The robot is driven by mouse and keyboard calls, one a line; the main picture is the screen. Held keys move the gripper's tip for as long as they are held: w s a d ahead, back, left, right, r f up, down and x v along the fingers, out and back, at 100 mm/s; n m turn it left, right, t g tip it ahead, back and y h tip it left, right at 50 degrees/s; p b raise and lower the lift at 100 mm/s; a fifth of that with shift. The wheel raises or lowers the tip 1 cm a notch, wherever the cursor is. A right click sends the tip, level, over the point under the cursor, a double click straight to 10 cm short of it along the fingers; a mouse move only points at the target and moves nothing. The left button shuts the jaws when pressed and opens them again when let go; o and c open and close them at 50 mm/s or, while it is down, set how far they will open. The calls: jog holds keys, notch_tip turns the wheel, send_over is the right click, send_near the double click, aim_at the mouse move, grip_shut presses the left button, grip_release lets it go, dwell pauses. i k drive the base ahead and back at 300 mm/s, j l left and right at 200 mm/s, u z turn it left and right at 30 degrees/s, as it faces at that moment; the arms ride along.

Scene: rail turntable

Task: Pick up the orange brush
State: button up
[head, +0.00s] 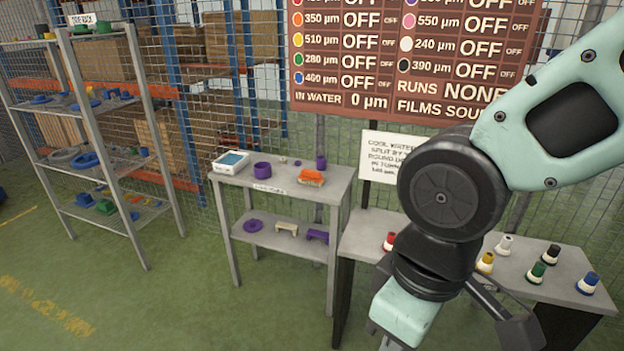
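An orange brush (311,177) lies near the right front of the top shelf of a grey two-level stand (335,184), left of my arm. It looks like a small orange block with a paler lower part. My gripper (508,318) is at the bottom right, cut off by the lower frame edge, well apart from the brush and to its right. A dark finger part shows, but both fingertips cannot be made out. I cannot tell whether it is open.
A grey table (362,222) with several coloured-capped bottles is partly behind my arm. A loaded shelf rack (145,163) stands left. Green floor is clear in front.

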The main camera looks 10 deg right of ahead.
aim_at(307, 177)
jog(key=i+j, duration=0.35)
jog(key=i, duration=0.15)
jog(key=i+j, duration=0.3)
jog(key=i, duration=0.2)
jog(key=i+j, duration=0.65)
jog(key=i, duration=0.3)
jog(key=i+j, duration=0.35)
jog(key=i, duration=0.15)
jog(key=u, duration=0.05)
